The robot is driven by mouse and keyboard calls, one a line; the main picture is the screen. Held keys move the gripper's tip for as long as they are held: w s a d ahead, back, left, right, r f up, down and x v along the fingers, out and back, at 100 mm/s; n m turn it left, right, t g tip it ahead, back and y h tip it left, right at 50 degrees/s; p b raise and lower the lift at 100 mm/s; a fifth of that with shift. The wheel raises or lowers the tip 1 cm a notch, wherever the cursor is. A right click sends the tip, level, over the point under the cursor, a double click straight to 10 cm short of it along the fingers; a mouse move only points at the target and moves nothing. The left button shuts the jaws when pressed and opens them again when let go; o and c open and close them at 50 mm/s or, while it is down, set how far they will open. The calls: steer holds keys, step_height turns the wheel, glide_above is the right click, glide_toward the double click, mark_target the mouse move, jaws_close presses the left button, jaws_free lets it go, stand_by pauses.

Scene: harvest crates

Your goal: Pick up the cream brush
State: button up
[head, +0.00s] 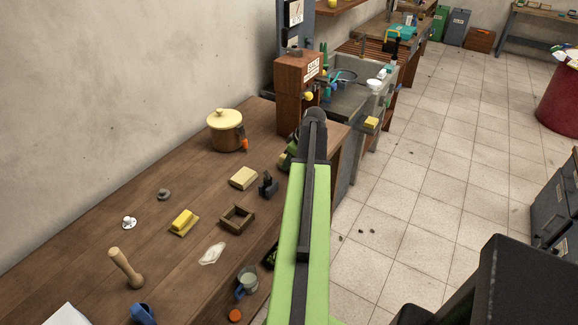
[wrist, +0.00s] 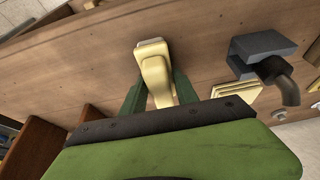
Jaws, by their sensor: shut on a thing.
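The cream brush (wrist: 154,53) shows in the wrist view between the two dark green fingers of my gripper (wrist: 158,84). The gripper is shut on it, with the brush's pale end sticking out past the fingertips. The wooden table top (wrist: 95,50) lies behind it; I cannot tell whether the brush touches it. In the head view my green arm covers most of the gripper, and the brush is hidden there.
A dark grey tool (head: 268,184) and a cream block (head: 243,178) lie left of my arm. A lidded pot (head: 226,130) stands farther back. A wooden salt box (head: 298,85) stands beyond the gripper. The floor (head: 430,190) to the right is mostly clear.

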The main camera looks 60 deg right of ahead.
steer(key=shift+r, duration=0.15)
jaws_close()
step_height(320, 180, up, 4)
steer(key=p, duration=0.4)
steer(key=shift+r, duration=0.1)
steer(key=s+d+r+p, duration=0.6)
steer(key=s+p, duration=0.1)
steer(key=s, duration=0.3)
steer(key=shift+r, duration=0.3)
